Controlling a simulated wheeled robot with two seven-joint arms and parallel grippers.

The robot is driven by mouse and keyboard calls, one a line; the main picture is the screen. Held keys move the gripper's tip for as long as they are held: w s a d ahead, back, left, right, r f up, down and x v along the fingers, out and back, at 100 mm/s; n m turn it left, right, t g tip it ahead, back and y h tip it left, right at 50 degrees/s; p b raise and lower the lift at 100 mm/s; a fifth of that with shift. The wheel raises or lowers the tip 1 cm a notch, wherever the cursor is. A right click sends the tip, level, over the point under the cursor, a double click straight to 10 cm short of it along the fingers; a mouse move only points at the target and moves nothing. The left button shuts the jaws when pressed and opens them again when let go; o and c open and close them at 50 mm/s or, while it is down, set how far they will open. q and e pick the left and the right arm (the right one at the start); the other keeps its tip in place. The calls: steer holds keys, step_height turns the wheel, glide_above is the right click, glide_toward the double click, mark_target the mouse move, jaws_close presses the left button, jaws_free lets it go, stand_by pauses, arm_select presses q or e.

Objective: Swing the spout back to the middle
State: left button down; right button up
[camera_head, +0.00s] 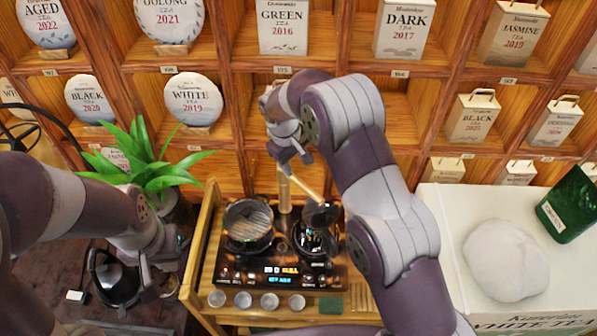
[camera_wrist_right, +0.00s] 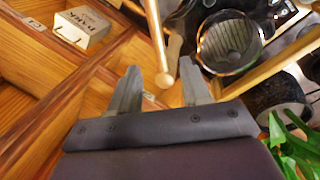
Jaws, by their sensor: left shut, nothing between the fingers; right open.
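The spout (camera_head: 306,184) is a thin tan tube at the top of an upright tan post (camera_head: 284,195) behind the stove. It slants to the right, towards the right-hand pot (camera_head: 313,238). My right gripper (camera_head: 290,158) is open, just above the post. In the right wrist view, the spout (camera_wrist_right: 156,42) and its round end lie between the spread fingers of my right gripper (camera_wrist_right: 160,88); I cannot tell whether they touch. My left gripper (camera_head: 155,283) is shut and empty, low on the left beside a black kettle (camera_head: 112,280).
The black stove (camera_head: 280,274) carries a glass pot (camera_head: 248,225) on its left. Several small cups (camera_head: 243,300) line the front. A plant (camera_head: 150,165) stands left; shelves of tea cakes are behind. A white box (camera_head: 450,240) with a pale lump (camera_head: 505,262) is right.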

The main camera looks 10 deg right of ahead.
mark_target(302, 183)
steer(key=d+f+p, duration=0.1)
steer(key=f, duration=0.1)
steer(key=d+f+p, duration=0.1)
steer(key=shift+d+f, duration=0.15)
steer(key=shift+f, duration=0.25)
steer(key=f, duration=0.1)
steer(key=w+f+p, duration=0.1)
steer(key=f, duration=0.1)
steer(key=f+p, duration=0.1)
steer(key=f, duration=0.1)
steer(key=shift+w+a, duration=0.2)
steer(key=shift+a, duration=0.15)
steer(key=shift+f, duration=0.4)
steer(key=shift+s+d+f, duration=0.1)
steer(key=shift+s+d, duration=0.2)
steer(key=shift+d, duration=0.15)
steer(key=shift+w+a, duration=0.1)
steer(key=c, duration=0.7)
steer(key=shift+a, duration=0.1)
jaws_close()
arm_select(q)
steer(key=r, duration=0.5)
steer(key=shift+d+r, duration=0.1)
steer(key=shift+d, duration=0.2)
